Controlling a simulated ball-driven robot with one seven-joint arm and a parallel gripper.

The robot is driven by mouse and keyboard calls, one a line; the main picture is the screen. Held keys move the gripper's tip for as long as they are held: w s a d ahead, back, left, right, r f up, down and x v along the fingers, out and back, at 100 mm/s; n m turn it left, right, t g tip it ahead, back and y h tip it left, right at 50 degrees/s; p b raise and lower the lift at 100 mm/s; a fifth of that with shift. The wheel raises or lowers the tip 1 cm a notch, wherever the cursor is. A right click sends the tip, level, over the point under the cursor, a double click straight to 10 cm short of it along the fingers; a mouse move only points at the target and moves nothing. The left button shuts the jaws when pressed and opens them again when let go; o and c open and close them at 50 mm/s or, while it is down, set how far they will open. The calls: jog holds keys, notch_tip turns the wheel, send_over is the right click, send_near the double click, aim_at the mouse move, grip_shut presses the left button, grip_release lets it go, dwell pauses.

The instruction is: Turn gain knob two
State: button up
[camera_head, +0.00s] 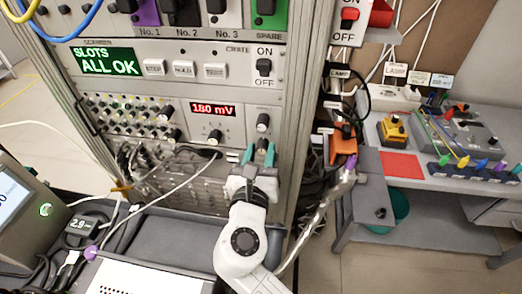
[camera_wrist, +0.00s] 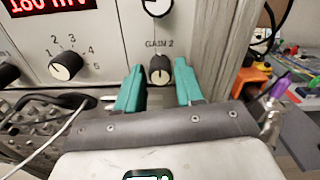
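The knob labelled GAIN 2 (camera_wrist: 160,70) is a dark round knob with a pale face and a pointer mark, on the grey rack panel. In the wrist view it sits between the teal fingertips of my gripper (camera_wrist: 160,82), with a narrow gap showing on each side. My gripper is open; I cannot tell how far the fingertips reach along the knob's sides. In the head view my gripper (camera_head: 259,156) is at the panel's lower right, and its fingers largely hide the knob. A red display (camera_head: 213,109) on the same panel reads 180 mV.
Another knob (camera_head: 263,122) sits just above on the panel. A numbered selector knob (camera_wrist: 66,65) is to the left. A white cable (camera_head: 190,178) hangs left of my gripper. The rack's metal post (camera_head: 297,110) and an orange device (camera_head: 343,146) stand to the right.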

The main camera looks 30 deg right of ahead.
jog(key=shift+w+d, duration=0.15)
jog(key=shift+w, duration=0.05)
grip_shut()
dwell(0.3)
